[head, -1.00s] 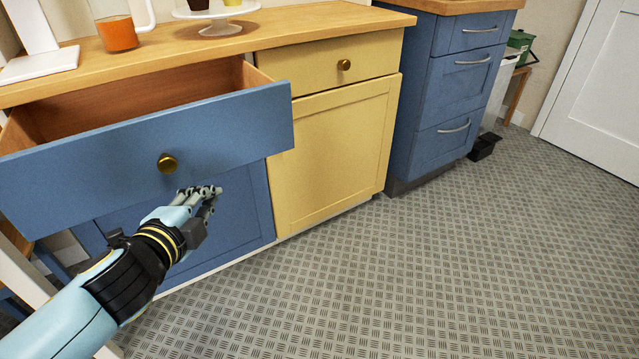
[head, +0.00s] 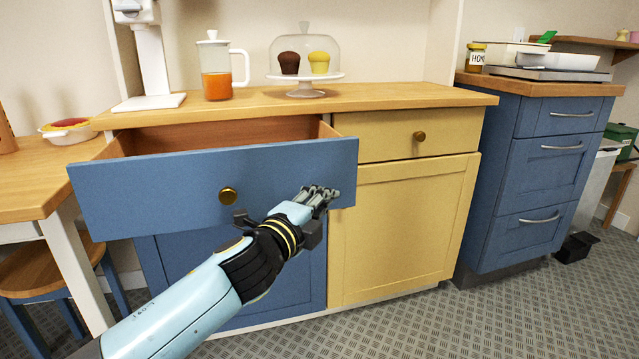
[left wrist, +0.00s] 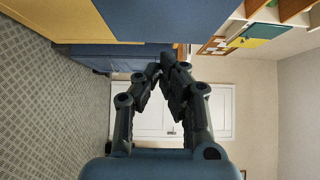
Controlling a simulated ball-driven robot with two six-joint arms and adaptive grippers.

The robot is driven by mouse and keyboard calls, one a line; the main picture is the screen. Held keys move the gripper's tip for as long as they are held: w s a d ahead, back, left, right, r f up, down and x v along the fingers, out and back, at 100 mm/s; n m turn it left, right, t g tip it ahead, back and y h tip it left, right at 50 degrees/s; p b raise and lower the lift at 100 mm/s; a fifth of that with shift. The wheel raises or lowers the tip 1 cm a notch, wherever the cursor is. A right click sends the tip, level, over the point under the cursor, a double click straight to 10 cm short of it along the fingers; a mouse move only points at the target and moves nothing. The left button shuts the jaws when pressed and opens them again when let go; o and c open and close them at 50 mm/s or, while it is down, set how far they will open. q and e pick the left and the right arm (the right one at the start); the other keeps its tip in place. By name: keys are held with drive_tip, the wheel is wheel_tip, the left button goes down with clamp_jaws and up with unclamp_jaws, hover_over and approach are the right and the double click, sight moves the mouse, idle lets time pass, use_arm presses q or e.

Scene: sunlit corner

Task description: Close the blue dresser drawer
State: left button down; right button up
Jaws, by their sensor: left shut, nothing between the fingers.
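The blue dresser drawer (head: 160,196) is pulled out, with its wooden inside showing behind the front. A round brass knob (head: 228,196) sits in the middle of the drawer front. My left gripper (head: 322,192) is shut and empty, in front of the right part of the drawer front. I cannot tell whether it touches the front. In the left wrist view my gripper's fingers (left wrist: 160,68) come together at the tips, and the blue drawer front (left wrist: 165,20) fills the top middle. My right gripper does not show.
On the wooden top (head: 400,97) stand a jug of orange drink (head: 217,85), a domed cake stand (head: 305,90) and a white appliance (head: 150,60). A yellow cupboard (head: 400,220) adjoins the drawer on the right. A stool (head: 40,270) stands at the left.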

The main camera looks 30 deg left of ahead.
sight(325, 180)
use_arm(q)
drive_tip(key=shift+w+a, duration=1.55)
drive_tip(key=shift+w, duration=0.3)
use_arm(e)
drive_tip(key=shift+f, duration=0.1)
use_arm(q)
drive_tip(key=shift+w+a+b, duration=0.3)
drive_tip(key=shift+w+a, duration=0.1)
drive_tip(key=shift+a, duration=0.1)
drive_tip(key=w+a, duration=0.3)
drive_tip(key=w+a+b, duration=0.1)
drive_tip(key=w+a, duration=0.2)
drive_tip(key=a, duration=0.1)
drive_tip(key=w+a, duration=0.2)
drive_tip(key=a, duration=0.1)
drive_tip(key=w+a+b, duration=0.1)
drive_tip(key=w+a, duration=0.2)
drive_tip(key=w+a+b, duration=0.1)
drive_tip(key=w+a, duration=0.2)
drive_tip(key=shift+a+f, duration=0.15)
drive_tip(key=shift+a, duration=0.1)
drive_tip(key=shift+w+a, duration=0.45)
drive_tip(key=shift+a, duration=0.05)
drive_tip(key=shift+w+a+r, duration=0.1)
drive_tip(key=shift+a+r, duration=0.05)
drive_tip(key=shift+r, duration=0.1)
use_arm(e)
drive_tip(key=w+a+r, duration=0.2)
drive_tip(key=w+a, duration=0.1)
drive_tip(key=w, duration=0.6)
